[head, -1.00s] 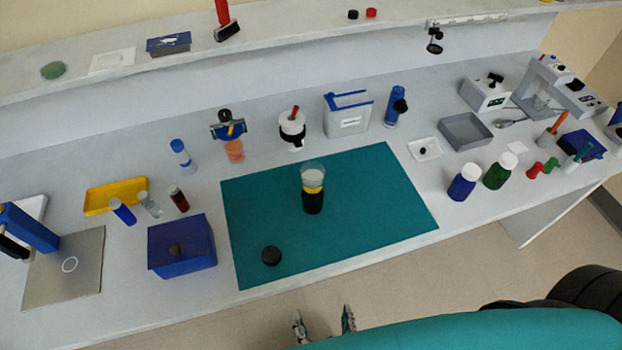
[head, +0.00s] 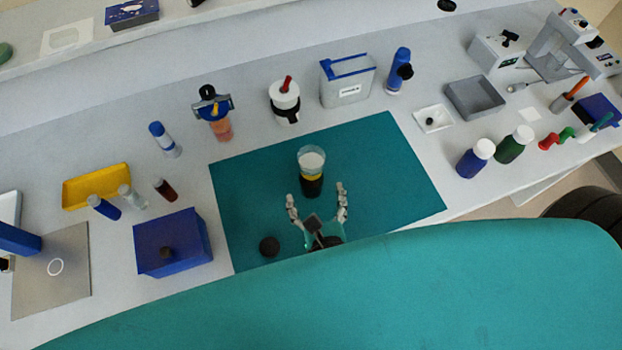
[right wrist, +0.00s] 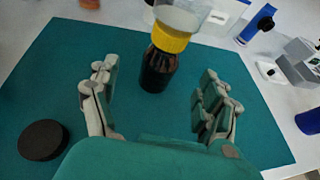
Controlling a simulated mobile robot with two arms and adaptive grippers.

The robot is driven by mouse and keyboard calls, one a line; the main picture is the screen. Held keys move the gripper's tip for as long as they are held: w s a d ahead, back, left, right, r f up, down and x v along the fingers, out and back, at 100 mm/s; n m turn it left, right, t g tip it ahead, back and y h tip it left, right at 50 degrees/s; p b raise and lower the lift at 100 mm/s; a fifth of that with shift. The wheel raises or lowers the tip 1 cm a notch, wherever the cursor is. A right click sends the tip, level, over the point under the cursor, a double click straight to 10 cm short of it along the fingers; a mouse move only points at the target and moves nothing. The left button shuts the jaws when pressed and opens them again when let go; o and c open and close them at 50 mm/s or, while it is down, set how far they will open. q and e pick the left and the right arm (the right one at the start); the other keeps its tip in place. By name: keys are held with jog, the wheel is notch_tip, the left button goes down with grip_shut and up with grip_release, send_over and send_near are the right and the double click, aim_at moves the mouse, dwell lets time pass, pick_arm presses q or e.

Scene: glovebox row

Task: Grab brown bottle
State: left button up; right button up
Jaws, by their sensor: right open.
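The brown bottle (head: 312,186) stands upright on the teal mat (head: 390,170). It has a yellow collar and a clear, wide cup-like top with pale contents. In the right wrist view the dark brown bottle (right wrist: 157,70) stands beyond and between my open fingers. My right gripper (head: 317,192) is open, with one finger on each side of the bottle's near side. It also shows in the right wrist view (right wrist: 155,85), with nothing between its fingers at the tips' near side. I see no contact with the bottle. My left gripper is not in view.
A black round cap (head: 269,246) lies on the mat left of my right gripper; it also shows in the wrist view (right wrist: 43,139). A blue box (head: 172,243) stands left of the mat. Blue (head: 474,160) and green (head: 513,146) bottles stand to its right.

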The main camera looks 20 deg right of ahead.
aim_at(313, 187)
jog(key=shift+x, duration=1.1)
jog(key=b+x, duration=0.1)
jog(key=x, duration=0.1)
jog(key=b+x, duration=0.2)
jog(key=shift+w+d+f, duration=0.1)
jog(key=shift+f, duration=0.3)
jog(key=shift+w, duration=0.3)
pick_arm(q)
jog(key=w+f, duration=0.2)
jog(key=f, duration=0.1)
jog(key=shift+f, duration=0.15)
pick_arm(e)
jog(key=shift+s, duration=0.1)
jog(key=c, duration=1.3)
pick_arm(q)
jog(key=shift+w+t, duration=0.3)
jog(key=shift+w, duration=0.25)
